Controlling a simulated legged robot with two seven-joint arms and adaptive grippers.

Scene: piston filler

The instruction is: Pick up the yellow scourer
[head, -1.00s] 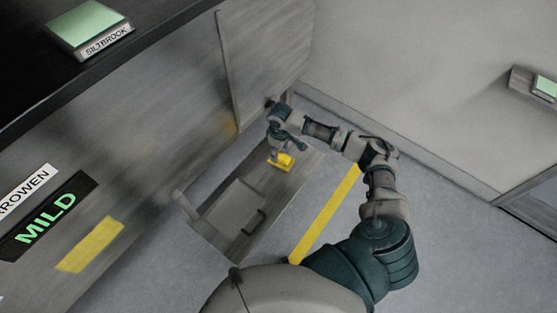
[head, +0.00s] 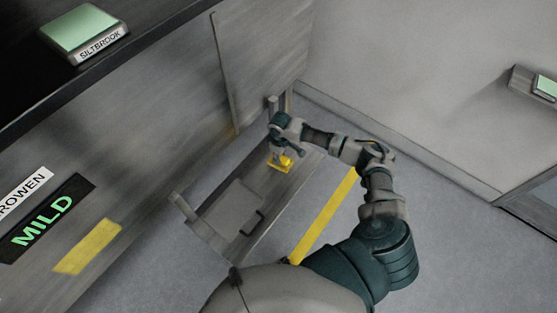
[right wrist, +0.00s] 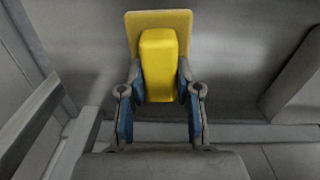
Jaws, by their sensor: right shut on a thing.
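The yellow scourer (head: 283,164) is at the far end of a low grey shelf in the head view. In the right wrist view it has a bright yellow block-shaped grip (right wrist: 159,65) on a flatter, duller yellow pad (right wrist: 133,24). My right gripper (head: 279,156) reaches down onto it from above. In the right wrist view the two fingers of my right gripper (right wrist: 160,90) are shut on the yellow block, one on each side. I cannot tell whether the pad touches the shelf. My left gripper is not in view.
The grey shelf (head: 210,235) holds a flat grey panel (head: 229,207) with a dark handle (head: 254,222). A grey cabinet wall stands to the left, with a MILD sign (head: 43,220). A yellow stripe (head: 325,220) marks the open floor to the right.

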